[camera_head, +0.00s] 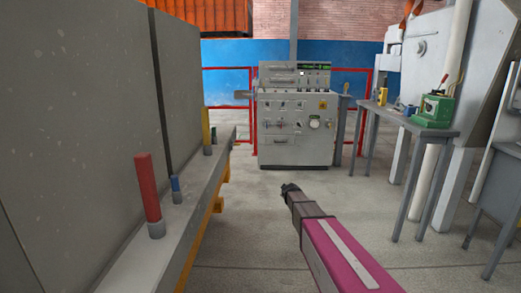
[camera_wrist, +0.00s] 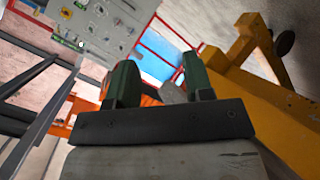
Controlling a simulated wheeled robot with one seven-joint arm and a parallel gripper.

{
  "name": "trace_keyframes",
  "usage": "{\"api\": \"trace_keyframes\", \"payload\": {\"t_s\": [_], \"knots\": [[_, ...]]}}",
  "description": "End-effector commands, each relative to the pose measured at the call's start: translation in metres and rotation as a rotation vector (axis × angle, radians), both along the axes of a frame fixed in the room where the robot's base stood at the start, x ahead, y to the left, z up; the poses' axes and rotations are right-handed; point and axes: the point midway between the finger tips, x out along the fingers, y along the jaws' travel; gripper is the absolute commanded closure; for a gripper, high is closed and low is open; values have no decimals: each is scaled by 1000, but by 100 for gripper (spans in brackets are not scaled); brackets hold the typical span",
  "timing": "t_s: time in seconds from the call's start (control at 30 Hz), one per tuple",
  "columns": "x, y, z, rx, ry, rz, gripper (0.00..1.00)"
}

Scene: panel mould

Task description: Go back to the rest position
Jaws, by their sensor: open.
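My gripper (camera_head: 289,188) is at the end of my arm in the head view, over the open floor in the middle. It is well apart from the panel mould (camera_head: 90,110) on the left. In the wrist view my gripper (camera_wrist: 158,80) shows two dark green fingers standing apart, with nothing held between them. On the mould's ledge (camera_head: 185,225) stand a red rod (camera_head: 148,188), a short blue rod (camera_head: 176,184) and a yellow rod (camera_head: 206,127), each upright in a grey socket.
A grey control cabinet (camera_head: 296,125) stands ahead behind the gripper. A grey table (camera_head: 432,130) with a green device (camera_head: 434,108) is at the right. Red railings (camera_head: 228,70) stand at the back. A yellow support (camera_wrist: 265,110) fills the wrist view's right.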

Motion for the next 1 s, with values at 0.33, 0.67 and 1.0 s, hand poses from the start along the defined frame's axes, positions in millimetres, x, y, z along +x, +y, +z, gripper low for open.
{"api": "trace_keyframes", "payload": {"t_s": [0.33,0.67,1.0], "knots": [[-232,-43,-43,315,502,-416,53],[-399,-39,-46,493,879,-699,53],[-424,-37,-44,517,948,-747,53]]}}
